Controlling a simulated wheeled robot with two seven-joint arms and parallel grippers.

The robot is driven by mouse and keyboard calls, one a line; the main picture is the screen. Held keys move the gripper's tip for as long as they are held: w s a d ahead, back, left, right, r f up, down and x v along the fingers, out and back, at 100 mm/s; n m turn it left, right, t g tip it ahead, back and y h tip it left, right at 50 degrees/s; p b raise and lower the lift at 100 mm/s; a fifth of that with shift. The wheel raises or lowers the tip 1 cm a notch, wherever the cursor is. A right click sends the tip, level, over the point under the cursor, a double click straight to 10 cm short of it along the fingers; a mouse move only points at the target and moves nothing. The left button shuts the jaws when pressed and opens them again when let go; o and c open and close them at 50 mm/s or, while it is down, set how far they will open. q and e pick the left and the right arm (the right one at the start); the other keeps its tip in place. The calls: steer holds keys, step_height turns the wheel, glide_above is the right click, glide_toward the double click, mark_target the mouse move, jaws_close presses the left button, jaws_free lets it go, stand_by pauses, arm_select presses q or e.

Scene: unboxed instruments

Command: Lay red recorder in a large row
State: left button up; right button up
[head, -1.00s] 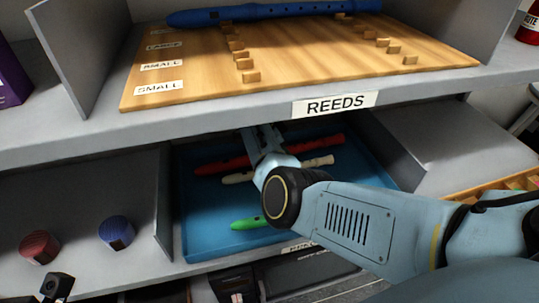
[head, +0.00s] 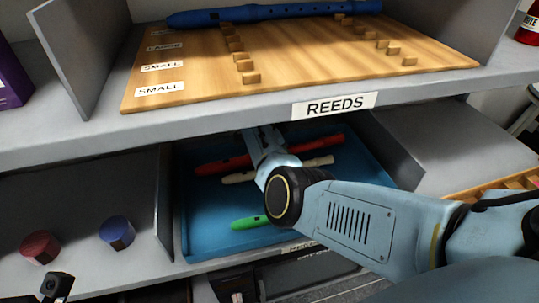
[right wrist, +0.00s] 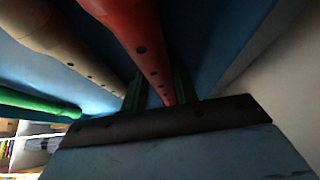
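The red recorder (head: 222,166) lies slantwise over the blue tray (head: 205,232) on the lower shelf. My right gripper (right wrist: 158,92) reaches into the tray, with one finger on each side of the red recorder (right wrist: 135,30) in the right wrist view. The fingers appear closed against it; in the head view my arm hides the grip.
A cream recorder (head: 240,177) and a green recorder (head: 247,222) lie in the tray. The upper shelf's edge with the REEDS label (head: 335,104) overhangs it. Red (head: 40,247) and blue (head: 117,232) round items stand at left. The board's front rows are clear.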

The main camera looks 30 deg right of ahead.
jaws_close()
steer(key=shift+r+p, duration=0.65)
steer(key=shift+r, duration=0.05)
stand_by(0.5)
steer(key=shift+r+p, duration=2.05)
steer(key=shift+r, duration=0.15)
